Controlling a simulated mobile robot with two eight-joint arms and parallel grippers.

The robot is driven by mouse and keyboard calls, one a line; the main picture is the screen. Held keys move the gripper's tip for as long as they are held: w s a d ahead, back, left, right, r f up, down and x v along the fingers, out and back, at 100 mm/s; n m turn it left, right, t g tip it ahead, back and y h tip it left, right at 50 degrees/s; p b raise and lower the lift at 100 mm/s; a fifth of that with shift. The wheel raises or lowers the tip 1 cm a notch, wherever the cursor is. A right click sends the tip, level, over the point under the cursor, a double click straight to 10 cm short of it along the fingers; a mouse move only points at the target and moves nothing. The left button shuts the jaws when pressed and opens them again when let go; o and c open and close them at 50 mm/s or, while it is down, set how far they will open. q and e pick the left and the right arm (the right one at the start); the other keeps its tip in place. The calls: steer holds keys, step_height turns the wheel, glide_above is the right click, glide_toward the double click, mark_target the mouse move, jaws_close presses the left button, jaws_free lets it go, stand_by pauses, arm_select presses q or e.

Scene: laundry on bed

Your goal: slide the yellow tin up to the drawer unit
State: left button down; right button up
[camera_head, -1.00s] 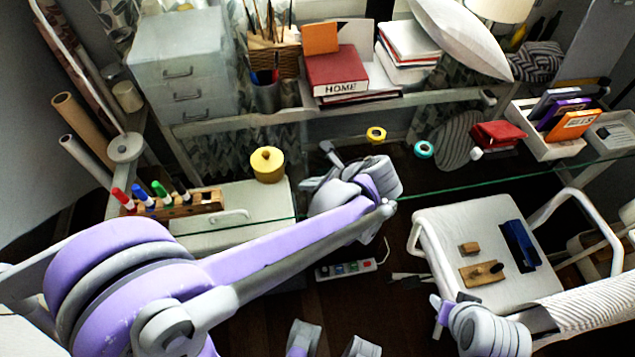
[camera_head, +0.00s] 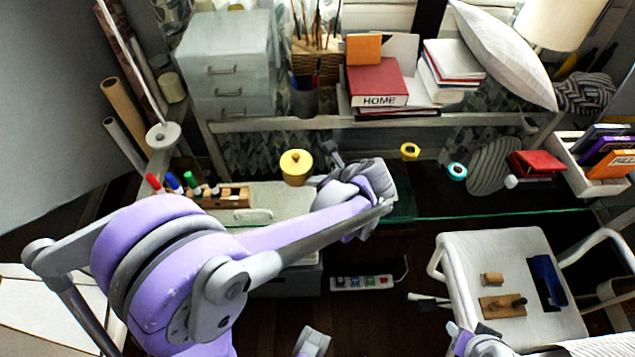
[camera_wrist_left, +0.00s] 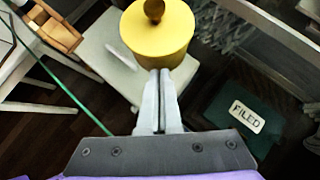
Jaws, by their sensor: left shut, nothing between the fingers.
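The yellow tin (camera_head: 296,167), round with a knobbed lid, stands upright on the glass desk, in front of and right of the grey drawer unit (camera_head: 228,68). A clear gap lies between tin and unit. My left gripper (camera_head: 334,155) is shut and empty, close on the tin's right side. In the left wrist view the closed fingertips (camera_wrist_left: 160,74) meet the lower edge of the tin (camera_wrist_left: 158,38); I cannot tell whether they touch it. The drawer unit is out of the left wrist view.
A wooden marker holder (camera_head: 226,198) stands left of the tin. A dark pen cup (camera_head: 304,97) and a red book (camera_head: 377,82) are at the back. A yellow tape roll (camera_head: 410,150) lies to the right. Glass between tin and drawer unit looks clear.

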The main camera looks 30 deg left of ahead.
mark_target(289, 157)
arm_select(q)
steer(key=w+a, duration=0.1)
steer(key=a, duration=0.5)
steer(key=w+a+b, duration=0.1)
steer(key=w+a, duration=0.1)
steer(key=a, duration=0.5)
steer(key=w+a, duration=0.2)
steer(key=a, duration=0.4)
steer(key=shift+w+a, duration=0.15)
steer(key=shift+a, duration=0.1)
arm_select(e)
steer(key=shift+f, duration=0.8)
arm_select(q)
steer(key=shift+d, duration=0.15)
steer(key=shift+d, duration=0.25)
steer(key=d, duration=0.1)
steer(key=s+d+r, duration=0.1)
steer(key=d, duration=0.2)
steer(key=shift+s+d+r, duration=0.15)
steer(key=shift+s+d, duration=0.1)
steer(key=shift+d, duration=0.05)
steer(key=v, duration=0.8)
arm_select(e)
steer(key=shift+s+d+r, duration=0.5)
steer(key=shift+s+d, duration=0.15)
steer(key=shift+d, duration=0.05)
arm_select(q)
steer(key=shift+r, duration=0.1)
